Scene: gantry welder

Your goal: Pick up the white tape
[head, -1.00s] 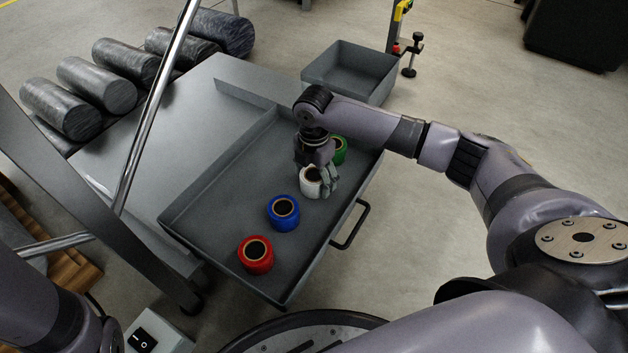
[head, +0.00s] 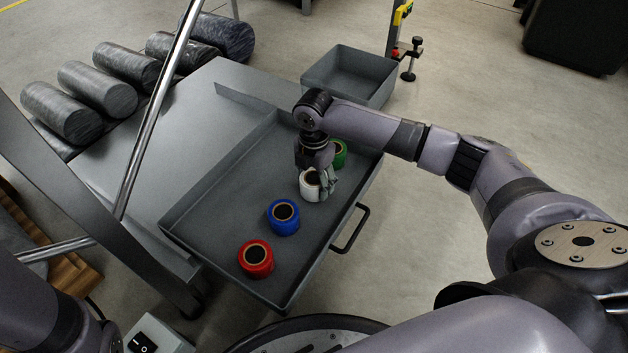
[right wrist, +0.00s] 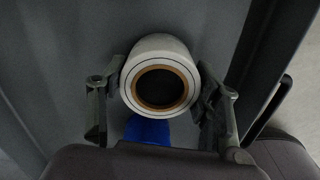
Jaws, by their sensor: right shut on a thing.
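The white tape (head: 311,186) is a short roll with a brown core and dark hole, in the open grey drawer (head: 232,218). My right gripper (head: 318,183) comes down over it from above and is shut on it. In the right wrist view the white tape (right wrist: 160,82) sits between the two fingers of my right gripper (right wrist: 162,95), one on each side. I cannot tell whether the roll is clear of the drawer floor. My left gripper is out of view; only part of that arm shows at the lower left.
A blue tape (head: 283,217) and a red tape (head: 255,258) stand nearer in the drawer. A green tape (head: 339,153) stands just behind the white one, partly hidden by my gripper. The drawer's handle (head: 350,229) is on its right side. An empty grey bin (head: 352,72) stands beyond.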

